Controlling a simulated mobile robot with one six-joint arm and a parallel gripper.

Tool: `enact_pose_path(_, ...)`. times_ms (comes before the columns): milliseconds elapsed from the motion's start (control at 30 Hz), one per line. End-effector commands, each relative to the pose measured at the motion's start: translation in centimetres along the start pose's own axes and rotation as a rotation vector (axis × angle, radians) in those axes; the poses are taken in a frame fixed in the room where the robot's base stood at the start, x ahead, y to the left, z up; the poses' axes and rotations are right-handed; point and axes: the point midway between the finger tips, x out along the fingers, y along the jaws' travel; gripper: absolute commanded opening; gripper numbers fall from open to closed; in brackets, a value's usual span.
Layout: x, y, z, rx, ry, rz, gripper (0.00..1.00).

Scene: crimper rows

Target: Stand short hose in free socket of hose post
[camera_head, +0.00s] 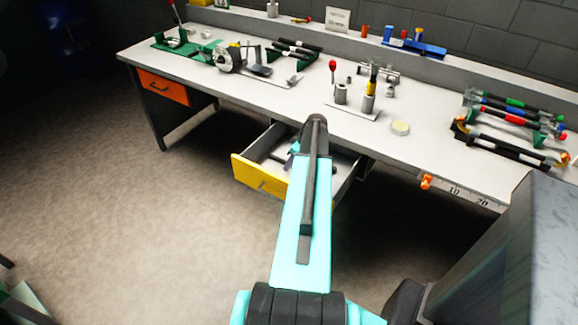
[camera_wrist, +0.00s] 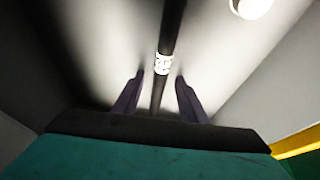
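A black hose (camera_wrist: 171,30) with a white printed band lies in the open drawer, running lengthwise in the wrist view. My gripper (camera_wrist: 160,76) is open, with one dark finger on each side of the hose and a visible gap to each. On the bench, a pale plate carries short grey cylinders, a left one (camera_head: 340,94) and a right one (camera_head: 369,103); a yellow-and-black piece stands at the right one. I cannot tell for certain whether this is the hose post.
The yellow-fronted drawer (camera_head: 259,178) is pulled out below the bench (camera_head: 240,98); its walls stand close around my gripper. A pale round object (camera_wrist: 250,6) lies at the wrist view's top right. A rack of banded hoses (camera_head: 512,126) fills the bench's right end.

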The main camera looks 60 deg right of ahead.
Motion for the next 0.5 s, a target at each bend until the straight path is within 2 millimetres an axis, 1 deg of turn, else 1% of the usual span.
enact_pose_path(267,-0.03,0.02,0.03,0.001,0.0,0.0,0.39)
enact_pose_path(367,-0.03,0.03,0.04,0.001,0.0,0.0,0.23)
enact_pose_path(500,-0.04,0.03,0.04,0.001,0.0,0.0,0.0)
